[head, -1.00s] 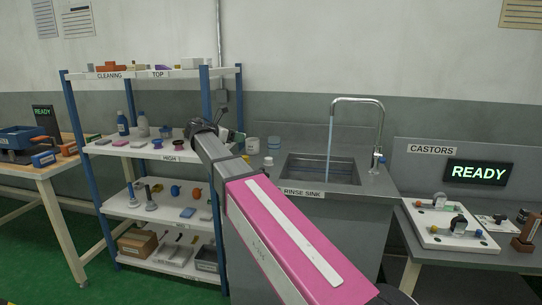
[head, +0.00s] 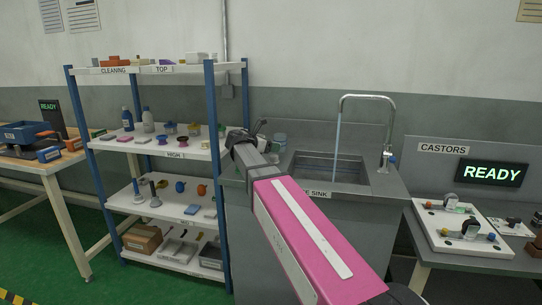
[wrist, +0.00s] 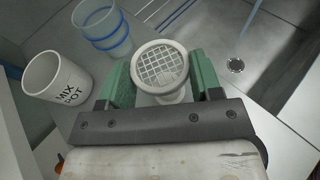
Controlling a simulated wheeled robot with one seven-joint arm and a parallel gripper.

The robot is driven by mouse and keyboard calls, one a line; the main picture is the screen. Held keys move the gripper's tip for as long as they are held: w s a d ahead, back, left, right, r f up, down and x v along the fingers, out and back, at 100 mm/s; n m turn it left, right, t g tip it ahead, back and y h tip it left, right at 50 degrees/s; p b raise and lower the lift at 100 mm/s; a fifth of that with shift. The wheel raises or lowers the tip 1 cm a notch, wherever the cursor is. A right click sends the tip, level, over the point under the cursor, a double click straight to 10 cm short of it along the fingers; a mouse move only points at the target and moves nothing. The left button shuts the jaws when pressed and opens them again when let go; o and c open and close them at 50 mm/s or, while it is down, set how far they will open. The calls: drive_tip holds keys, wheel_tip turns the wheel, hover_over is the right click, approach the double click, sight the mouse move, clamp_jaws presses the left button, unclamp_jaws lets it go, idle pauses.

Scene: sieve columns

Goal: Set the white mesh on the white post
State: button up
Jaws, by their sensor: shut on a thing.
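The white mesh (wrist: 162,66) is a round white ring with a square grid, seen in the wrist view between the green fingers of my gripper (wrist: 160,85). My gripper is shut on it, with a finger on either side. A pale piece shows just below the ring; I cannot tell whether it is part of the same object. In the head view my gripper (head: 246,137) is over the left side of the sink counter, and the mesh cannot be made out there. I cannot pick out the white post in either view.
A white mix pot (wrist: 58,83) and a clear cup with blue bands (wrist: 103,30) stand left of the mesh. The sink (head: 325,170) has a tall tap (head: 387,125) with water running. The shelf rack (head: 212,130) stands close on the left.

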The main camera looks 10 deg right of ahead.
drive_tip(key=shift+f, duration=2)
drive_tip(key=shift+f, duration=0.1)
drive_tip(key=o, duration=0.9)
drive_tip(key=v, duration=1.2)
